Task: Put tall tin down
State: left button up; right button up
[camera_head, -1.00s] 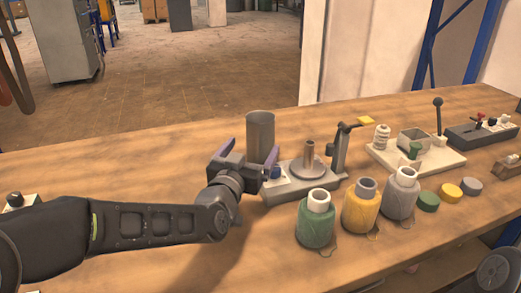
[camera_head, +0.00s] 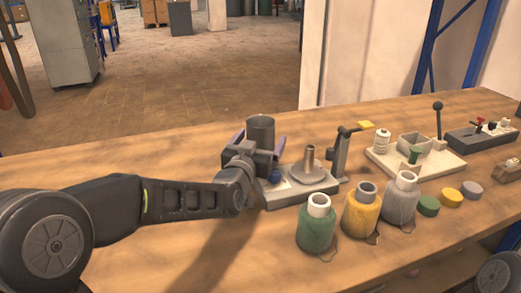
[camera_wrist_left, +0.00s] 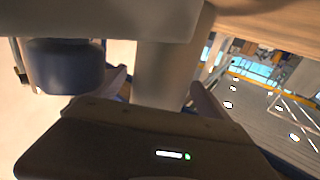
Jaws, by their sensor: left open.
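The tall tin (camera_head: 261,128) is a plain dark grey cylinder. It is upright at the back of the wooden bench, behind the base plate with the round spindle. My left gripper (camera_head: 259,144) is open, with one finger on each side of the tin. The gripper hides the tin's lower part, so I cannot see its foot. In the left wrist view, a pale upright cylinder, which looks like the tin (camera_wrist_left: 165,75), stands between the fingers. My right gripper is not in view.
The spindle base plate (camera_head: 300,188) is close to the right of my left gripper. A white fixture board (camera_head: 440,162) lies further right. The bench (camera_head: 110,165) is clear at the back left.

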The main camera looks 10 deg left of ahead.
pick_arm(q)
jog(key=shift+c, duration=0.5)
jog(key=shift+w+r, duration=0.1)
jog(key=c, duration=1.6)
notch_tip(320, 180, up, 10)
jog(key=p, duration=0.2)
